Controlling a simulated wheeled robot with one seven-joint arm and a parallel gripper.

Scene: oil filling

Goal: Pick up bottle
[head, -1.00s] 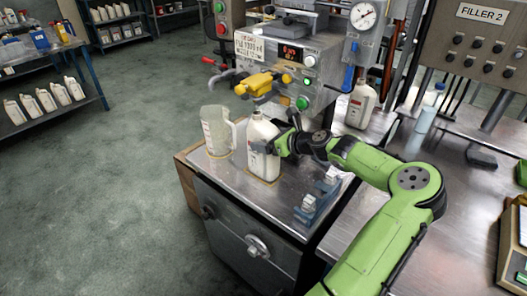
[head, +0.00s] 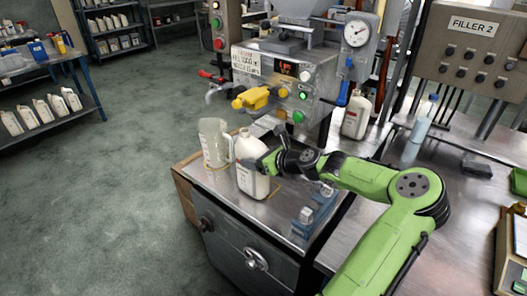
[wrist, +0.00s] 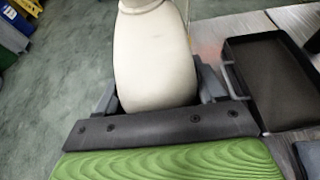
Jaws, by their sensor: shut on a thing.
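The white bottle (head: 250,178) with a printed label is at the metal cabinet top (head: 222,188), just right of a clear measuring jug (head: 214,145). My gripper (head: 266,163) is shut on the bottle from the right side. In the wrist view, the bottle (wrist: 155,60) sits between the two grey fingers (wrist: 158,98), and its lower part is hidden by the gripper. The bottle looks about upright. I cannot tell for sure whether its base is clear of the surface.
A filler machine with a yellow nozzle (head: 252,98) stands behind the bottle. A grey bracket (head: 312,212) is at the cabinet's right. Another white bottle (head: 356,115) stands behind my arm. A dark tray (wrist: 270,75) shows in the wrist view. Open floor lies left.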

